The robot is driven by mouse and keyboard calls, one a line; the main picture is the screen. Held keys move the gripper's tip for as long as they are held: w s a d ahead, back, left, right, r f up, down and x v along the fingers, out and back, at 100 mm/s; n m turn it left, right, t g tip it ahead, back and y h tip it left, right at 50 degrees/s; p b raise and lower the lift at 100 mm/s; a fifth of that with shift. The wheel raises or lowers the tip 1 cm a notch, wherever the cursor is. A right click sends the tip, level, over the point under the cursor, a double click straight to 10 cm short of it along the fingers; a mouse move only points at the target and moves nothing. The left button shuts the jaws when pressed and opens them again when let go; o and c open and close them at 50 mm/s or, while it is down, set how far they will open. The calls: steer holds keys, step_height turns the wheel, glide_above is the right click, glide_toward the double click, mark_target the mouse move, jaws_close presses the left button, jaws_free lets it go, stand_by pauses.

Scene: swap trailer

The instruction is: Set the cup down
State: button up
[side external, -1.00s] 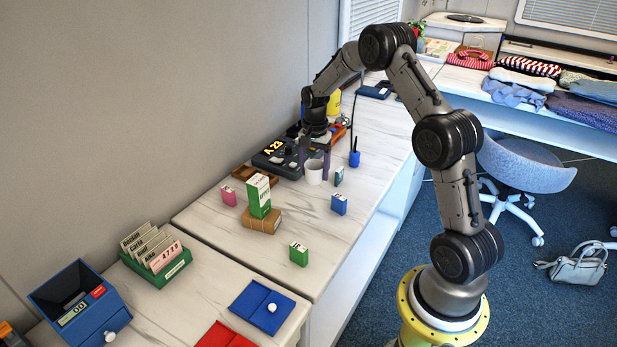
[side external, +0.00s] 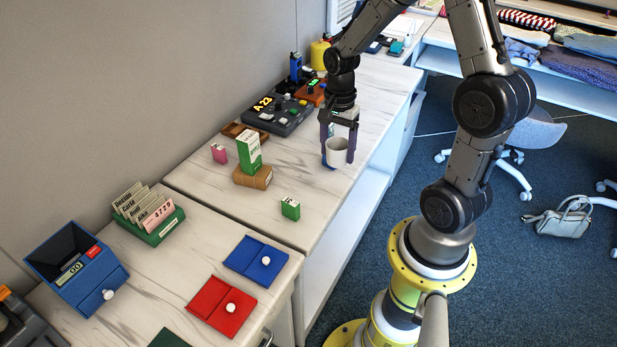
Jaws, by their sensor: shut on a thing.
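The white cup (side external: 336,153) is upright at the right part of the far table (side external: 290,185), near its front edge. My gripper (side external: 339,151) points down over it, with one dark finger on each side, shut on the cup. I cannot tell whether the cup's base touches the tabletop. A bit of blue shows at the cup's lower left, mostly hidden by the cup and fingers.
A dark keypad device (side external: 279,113) lies behind and left of the cup. A green-and-white carton (side external: 249,152) stands by a brown block (side external: 253,177). A small green box (side external: 290,208) stands nearer. Clear tabletop lies between the green box and the cup.

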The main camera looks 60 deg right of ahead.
steer(key=s+a, duration=0.4)
steer(key=s, duration=0.1)
steer(key=w+d+f, duration=0.1)
steer(key=w+f, duration=0.1)
steer(key=w, duration=0.2)
steer(key=w+d+f, duration=0.1)
steer(key=w+f, duration=0.2)
steer(key=w, duration=0.1)
steer(key=w+d+f, duration=0.2)
steer(key=w+f, duration=0.1)
steer(key=w, duration=0.2)
steer(key=shift+f, duration=0.2)
steer(key=shift+w+d+f, duration=0.1)
steer(key=shift+w+f, duration=0.1)
steer(key=shift+f, duration=1.45)
steer(key=shift+f, duration=0.2)
steer(key=o, duration=1.4)
